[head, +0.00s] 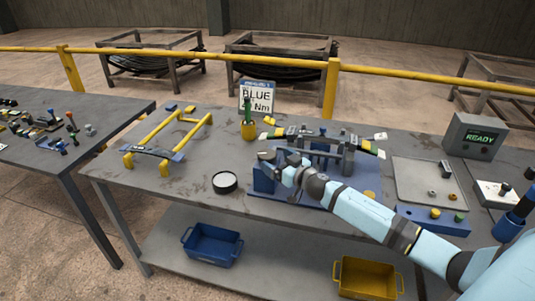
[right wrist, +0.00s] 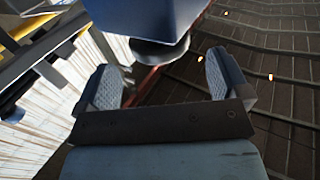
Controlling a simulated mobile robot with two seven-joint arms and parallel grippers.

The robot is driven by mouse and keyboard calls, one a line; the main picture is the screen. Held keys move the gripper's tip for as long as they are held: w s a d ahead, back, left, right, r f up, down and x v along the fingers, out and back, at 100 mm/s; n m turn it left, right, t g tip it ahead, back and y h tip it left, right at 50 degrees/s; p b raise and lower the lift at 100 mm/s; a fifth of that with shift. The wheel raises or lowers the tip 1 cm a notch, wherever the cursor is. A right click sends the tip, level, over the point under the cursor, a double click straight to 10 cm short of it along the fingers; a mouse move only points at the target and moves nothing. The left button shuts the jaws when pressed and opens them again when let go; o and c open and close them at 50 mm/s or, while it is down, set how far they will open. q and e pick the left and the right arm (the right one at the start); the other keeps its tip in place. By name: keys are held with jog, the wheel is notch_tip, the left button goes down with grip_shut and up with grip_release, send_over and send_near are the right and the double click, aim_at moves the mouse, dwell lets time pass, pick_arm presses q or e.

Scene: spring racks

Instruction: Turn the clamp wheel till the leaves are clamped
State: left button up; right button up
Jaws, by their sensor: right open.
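The blue clamp fixture (head: 263,180) stands on the bench with its grey posts at the back. Dark leaves (head: 320,138) with coloured ends lie across it. My right gripper (head: 268,160) is at the fixture's left end, and my forearm covers part of the base. In the right wrist view my right gripper (right wrist: 163,82) is open, with a finger on each side. A dark rounded part (right wrist: 160,52) under a blue block (right wrist: 145,15) shows just beyond and between the fingertips. It may be the clamp wheel; I cannot tell whether the fingers touch it. My left gripper is out of view.
A yellow frame (head: 168,138) and a round black-rimmed dish (head: 225,182) are left of the fixture. A yellow cup (head: 249,130) and a BLUE sign (head: 257,97) stand behind. A grey tray (head: 430,183) and a READY display (head: 475,135) are right. Bins sit on the lower shelf.

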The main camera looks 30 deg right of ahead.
aim_at(267, 154)
jog(key=w, duration=0.4)
jog(key=shift+w+a, duration=0.4)
jog(key=c, duration=0.9)
